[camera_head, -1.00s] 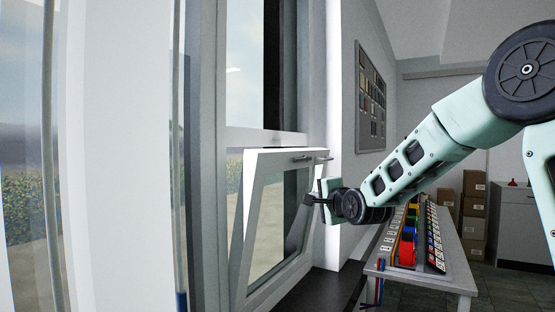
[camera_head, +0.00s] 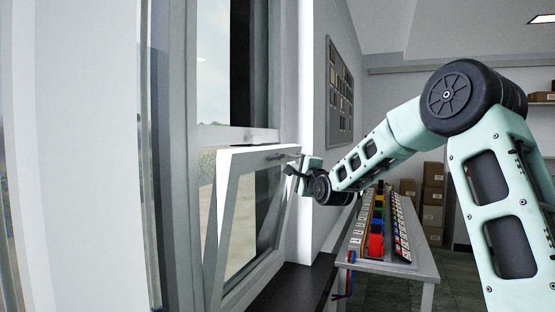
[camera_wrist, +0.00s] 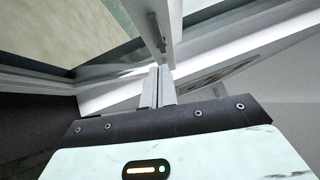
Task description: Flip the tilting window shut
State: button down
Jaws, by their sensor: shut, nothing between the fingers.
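The tilting window (camera_head: 245,215) is a white-framed sash hinged at its bottom, and its top edge leans into the room, so it stands open. A handle (camera_head: 283,156) sits on its top rail. My gripper (camera_head: 289,172) is shut and empty at the upper right corner of the sash, on the room side, close to the frame; I cannot tell whether it touches. In the wrist view the shut fingers (camera_wrist: 158,85) point at a white frame corner with a metal fitting (camera_wrist: 157,35).
A white table (camera_head: 395,264) with colored bins and small parts stands to the right. A dark sill (camera_head: 290,288) lies below the window. A pinboard (camera_head: 340,95) hangs on the wall, and cardboard boxes (camera_head: 433,195) are stacked at the back.

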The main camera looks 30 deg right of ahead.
jog(key=w+p, duration=0.1)
jog(key=w, duration=0.2)
jog(key=w+a+r+p, duration=0.1)
jog(key=w+p, duration=0.1)
jog(key=w, duration=0.1)
jog(key=w+p, duration=0.2)
jog(key=w, duration=0.1)
jog(key=shift+a+r, duration=0.15)
jog(key=shift+r, duration=0.2)
jog(key=shift+w+a, duration=0.15)
jog(key=shift+f, duration=0.1)
